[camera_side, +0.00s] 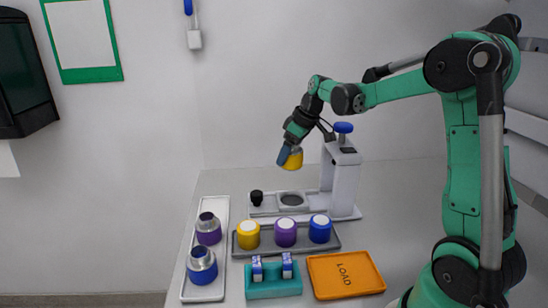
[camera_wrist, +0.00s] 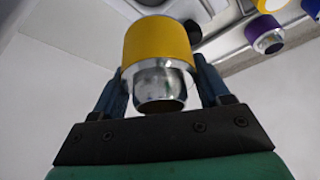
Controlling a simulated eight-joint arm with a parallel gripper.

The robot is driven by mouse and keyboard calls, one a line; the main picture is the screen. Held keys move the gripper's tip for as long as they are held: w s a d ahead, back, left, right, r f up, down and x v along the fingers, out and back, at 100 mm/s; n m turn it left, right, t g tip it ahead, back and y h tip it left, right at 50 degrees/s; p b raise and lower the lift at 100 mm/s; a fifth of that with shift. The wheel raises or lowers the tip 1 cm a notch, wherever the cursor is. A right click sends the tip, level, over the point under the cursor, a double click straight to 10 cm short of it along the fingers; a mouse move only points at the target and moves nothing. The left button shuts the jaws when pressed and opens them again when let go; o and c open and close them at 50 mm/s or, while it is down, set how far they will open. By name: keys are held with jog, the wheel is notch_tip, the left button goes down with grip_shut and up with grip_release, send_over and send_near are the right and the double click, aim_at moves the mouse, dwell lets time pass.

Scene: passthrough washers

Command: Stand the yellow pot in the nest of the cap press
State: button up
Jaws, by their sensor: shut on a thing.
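The pot looks slightly tilted in the side view. The nest (camera_side: 291,200) is a round grey seat on the press base, almost straight below the pot in the side picture, and looks empty. The press has a blue knob on top.
A white tray (camera_side: 188,284) holds a purple pot (camera_side: 208,229) and a blue pot (camera_side: 202,265). A grey tray (camera_side: 330,243) holds yellow, purple and blue white-topped pieces in front of the press. A teal holder (camera_side: 273,287) and an orange LOAD tray (camera_side: 345,275) stand nearer.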

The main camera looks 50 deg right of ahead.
jog(key=shift+s+d+f, duration=0.1)
jog(key=shift+s+f, duration=0.2)
jog(key=shift+f, duration=2.3)
jog(key=shift+f, duration=0.15)
jog(key=shift+f, duration=0.85)
jog(key=shift+f, duration=0.2)
jog(key=shift+f, duration=0.4)
jog(key=shift+f, duration=0.2)
jog(key=shift+f, duration=0.5)
